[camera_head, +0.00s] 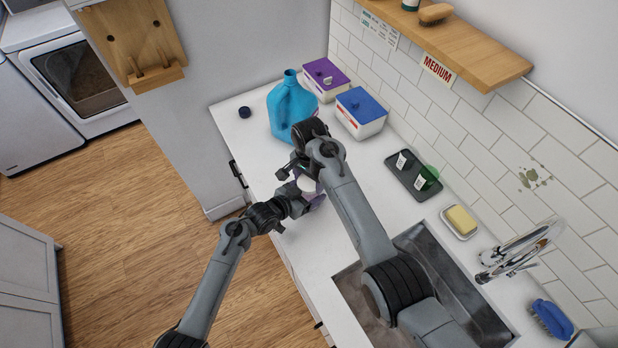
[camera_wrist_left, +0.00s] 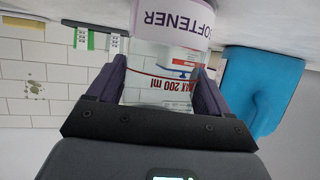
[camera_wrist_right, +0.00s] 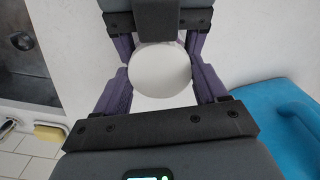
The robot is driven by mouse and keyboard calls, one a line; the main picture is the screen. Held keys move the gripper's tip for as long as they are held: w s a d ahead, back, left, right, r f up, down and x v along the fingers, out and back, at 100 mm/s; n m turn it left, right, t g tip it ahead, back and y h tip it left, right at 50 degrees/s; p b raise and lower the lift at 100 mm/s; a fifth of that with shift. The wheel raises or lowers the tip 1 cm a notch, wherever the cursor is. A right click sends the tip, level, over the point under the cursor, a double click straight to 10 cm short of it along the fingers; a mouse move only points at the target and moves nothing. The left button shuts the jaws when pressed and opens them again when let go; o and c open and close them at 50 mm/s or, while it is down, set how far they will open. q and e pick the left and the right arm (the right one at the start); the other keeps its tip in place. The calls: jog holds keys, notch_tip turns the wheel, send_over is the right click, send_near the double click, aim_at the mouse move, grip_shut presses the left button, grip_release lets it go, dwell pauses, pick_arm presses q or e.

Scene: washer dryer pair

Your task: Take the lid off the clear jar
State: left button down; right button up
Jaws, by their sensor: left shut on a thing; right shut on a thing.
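The clear jar (camera_wrist_left: 160,95) has a white label reading SOFTENER and a red MAX 200 ml mark; it appears upside down in the left wrist view. My left gripper (camera_wrist_left: 160,82) is shut on the jar's body, one finger on each side. The round white lid (camera_wrist_right: 160,72) shows from above in the right wrist view, between the fingers of my right gripper (camera_wrist_right: 161,84), which is shut on it. In the head view the jar and lid are mostly hidden by my grippers. I cannot tell whether the lid is apart from the jar.
A blue jug (camera_head: 290,108), a purple-lidded box (camera_head: 325,77) and a blue-lidded box (camera_head: 360,113) stand behind the grippers. A dark tray (camera_head: 412,182) lies toward the wall. A sink (camera_head: 440,262) is at the lower right. A dark cap (camera_head: 244,112) lies at the left.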

pick_arm(q)
jog(key=shift+a, duration=0.1)
pick_arm(e)
jog(key=n, duration=0.6)
jog(key=shift+n, duration=0.4)
jog(key=o, duration=1.2)
jog(key=shift+c, duration=0.2)
jog(key=shift+a+r, duration=0.1)
jog(key=shift+r, duration=0.2)
notch_tip(320, 180, up, 3)
jog(key=shift+f, duration=0.1)
jog(key=shift+r, duration=0.6)
